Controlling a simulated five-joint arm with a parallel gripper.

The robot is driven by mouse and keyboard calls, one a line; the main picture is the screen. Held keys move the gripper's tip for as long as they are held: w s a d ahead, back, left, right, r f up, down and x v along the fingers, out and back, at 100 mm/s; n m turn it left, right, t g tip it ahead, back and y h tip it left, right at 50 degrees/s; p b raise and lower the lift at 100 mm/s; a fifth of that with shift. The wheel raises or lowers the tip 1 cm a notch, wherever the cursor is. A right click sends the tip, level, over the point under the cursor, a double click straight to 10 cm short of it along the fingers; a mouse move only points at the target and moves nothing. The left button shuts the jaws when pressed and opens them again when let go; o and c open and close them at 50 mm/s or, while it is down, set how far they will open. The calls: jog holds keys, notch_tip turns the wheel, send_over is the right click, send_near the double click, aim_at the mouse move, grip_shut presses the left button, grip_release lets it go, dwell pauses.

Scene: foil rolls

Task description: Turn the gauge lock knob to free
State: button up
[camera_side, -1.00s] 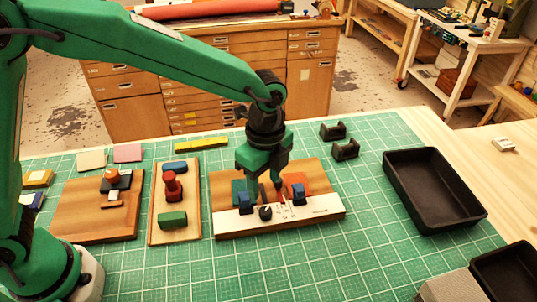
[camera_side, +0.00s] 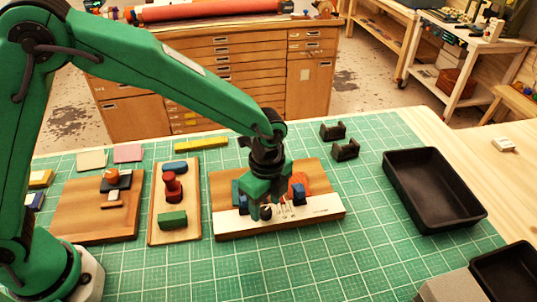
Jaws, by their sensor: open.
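The gauge lock knob (camera_side: 266,212) is a small black round knob on the white front strip (camera_side: 318,212) of a wooden board. A blue block (camera_side: 244,204) stands left of the knob and another blue block (camera_side: 299,195) stands to its right. My gripper (camera_side: 264,205) points down at the knob, with its fingers open. The fingers hide part of the knob and the left blue block. I cannot tell whether they touch the knob. The small markings on the strip are too fine to read.
Left of the board is a light wooden board (camera_side: 153,233) with a red knob (camera_side: 172,188). Farther left is a brown board (camera_side: 75,225). Two black holders (camera_side: 345,150) stand behind right. A black tray (camera_side: 440,212) lies right. The green mat (camera_side: 340,265) in front is clear.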

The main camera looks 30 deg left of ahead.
jog(key=shift+f, duration=0.65)
jog(key=shift+c, duration=0.4)
jog(key=c, duration=0.9)
